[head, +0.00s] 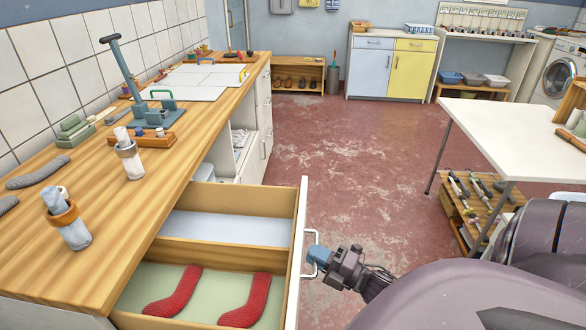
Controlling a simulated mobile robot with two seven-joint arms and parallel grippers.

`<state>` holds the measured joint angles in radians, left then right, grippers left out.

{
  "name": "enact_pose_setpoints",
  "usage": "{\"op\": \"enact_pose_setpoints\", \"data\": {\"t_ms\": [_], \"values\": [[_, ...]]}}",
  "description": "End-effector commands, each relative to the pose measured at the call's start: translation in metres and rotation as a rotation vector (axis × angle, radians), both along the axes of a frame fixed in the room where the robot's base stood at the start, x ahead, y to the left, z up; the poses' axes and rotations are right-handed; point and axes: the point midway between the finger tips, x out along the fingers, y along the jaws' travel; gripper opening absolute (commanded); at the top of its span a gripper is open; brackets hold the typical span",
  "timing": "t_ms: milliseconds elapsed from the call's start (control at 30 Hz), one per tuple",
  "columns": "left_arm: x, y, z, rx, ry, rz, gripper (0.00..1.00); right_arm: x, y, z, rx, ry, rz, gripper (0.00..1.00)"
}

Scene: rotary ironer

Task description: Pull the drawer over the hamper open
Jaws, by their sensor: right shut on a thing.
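The wooden drawer (297,245) stands pulled out from under the counter at the lower left, with a white front. A divider (210,253) splits it into a pale blue-floored compartment and a nearer green-floored one. Two red socks (178,292) lie in the nearer part. My right gripper (318,256) is shut on the drawer's metal handle (312,238), on the outer side of the front. The hamper is not clearly visible; the open drawer hides what is below it. My left gripper is out of view.
The wooden counter (120,220) carries jars, a lever press (150,112) and white boards. The red floor (350,150) is clear in the middle. A white table (505,130) stands at right, with a tool shelf under it. Cabinets (390,65) line the back wall.

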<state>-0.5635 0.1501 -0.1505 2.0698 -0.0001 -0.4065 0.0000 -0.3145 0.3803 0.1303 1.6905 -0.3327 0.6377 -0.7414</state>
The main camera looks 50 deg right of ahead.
Motion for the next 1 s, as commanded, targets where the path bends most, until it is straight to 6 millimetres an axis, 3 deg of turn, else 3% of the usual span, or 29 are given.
{"op": "enact_pose_setpoints", "data": {"t_ms": [233, 700, 733, 767, 1000], "values": [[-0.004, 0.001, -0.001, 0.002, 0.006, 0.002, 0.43, -0.019, -0.014, 0.0, 0.001, 0.0, 0.0, 0.0], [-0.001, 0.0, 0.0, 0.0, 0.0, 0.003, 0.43, -0.022, -0.017, -0.001, 0.001, 0.001, 0.0, 0.0], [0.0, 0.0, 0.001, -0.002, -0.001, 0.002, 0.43, -0.022, -0.017, -0.001, 0.001, 0.001, 0.0, 0.16], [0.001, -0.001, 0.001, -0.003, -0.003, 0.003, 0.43, -0.022, -0.017, -0.001, 0.001, 0.001, 0.0, 0.2], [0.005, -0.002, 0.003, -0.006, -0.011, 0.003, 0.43, -0.022, -0.017, 0.0, 0.001, 0.0, 0.0, 0.22]]}}
